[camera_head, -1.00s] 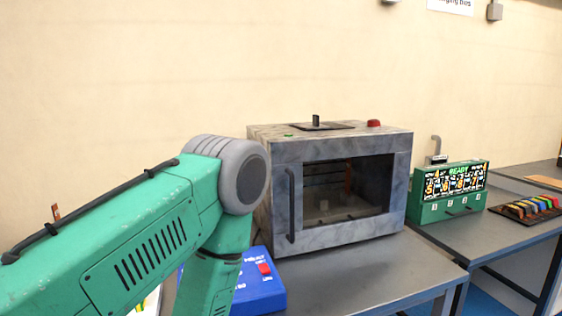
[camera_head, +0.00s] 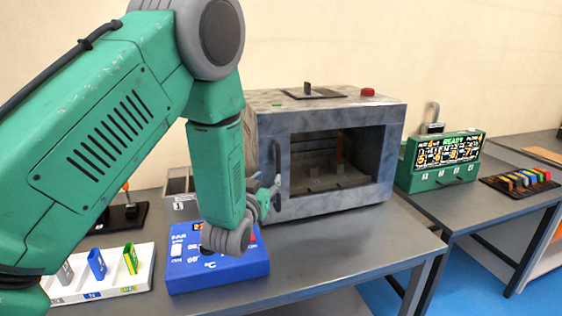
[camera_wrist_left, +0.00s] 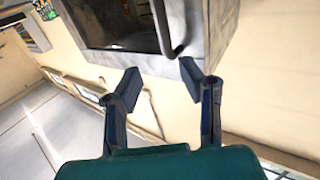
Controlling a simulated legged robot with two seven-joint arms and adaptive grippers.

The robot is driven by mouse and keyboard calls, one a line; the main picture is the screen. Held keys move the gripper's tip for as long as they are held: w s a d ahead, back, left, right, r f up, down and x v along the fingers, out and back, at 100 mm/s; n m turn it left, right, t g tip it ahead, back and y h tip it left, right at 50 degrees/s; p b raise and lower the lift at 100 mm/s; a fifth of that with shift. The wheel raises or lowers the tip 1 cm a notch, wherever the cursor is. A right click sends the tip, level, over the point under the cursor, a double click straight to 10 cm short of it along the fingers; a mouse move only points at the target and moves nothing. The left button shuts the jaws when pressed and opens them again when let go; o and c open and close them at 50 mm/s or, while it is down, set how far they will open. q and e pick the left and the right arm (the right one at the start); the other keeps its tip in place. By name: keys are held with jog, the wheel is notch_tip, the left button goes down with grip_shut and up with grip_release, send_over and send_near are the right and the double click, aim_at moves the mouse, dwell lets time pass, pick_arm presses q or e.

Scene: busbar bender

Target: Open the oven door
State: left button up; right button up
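The oven (camera_head: 350,96) is a grey mottled box on the table, with a dark window (camera_head: 325,165) in its front door (camera_head: 388,150). The door looks shut. In the left wrist view my left gripper (camera_wrist_left: 163,76) is open and empty. The dark bar handle (camera_wrist_left: 162,28) lies ahead of the fingertips, roughly between their lines, apart from them. My right gripper is in neither view.
A blue control box (camera_head: 215,272) stands below my left forearm, close to the gripper. A white tray (camera_head: 135,283) with coloured pieces is at lower left. A green display unit (camera_head: 438,172) stands right of the oven. The table in front of the oven (camera_head: 350,235) is clear.

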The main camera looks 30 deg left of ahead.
aim_at(277, 163)
pick_arm(q)
jog(key=x, duration=0.4)
jog(key=p+x, duration=0.1)
jog(key=x, duration=0.3)
jog(key=a+p+x, duration=0.1)
jog(key=x, duration=0.3)
jog(key=shift+w+f, duration=0.1)
jog(key=shift+f, duration=0.2)
jog(key=shift+d+r, duration=0.1)
jog(key=shift+d, duration=0.25)
jog(key=shift+a, duration=0.25)
grip_shut()
jog(key=shift+a+f, duration=0.2)
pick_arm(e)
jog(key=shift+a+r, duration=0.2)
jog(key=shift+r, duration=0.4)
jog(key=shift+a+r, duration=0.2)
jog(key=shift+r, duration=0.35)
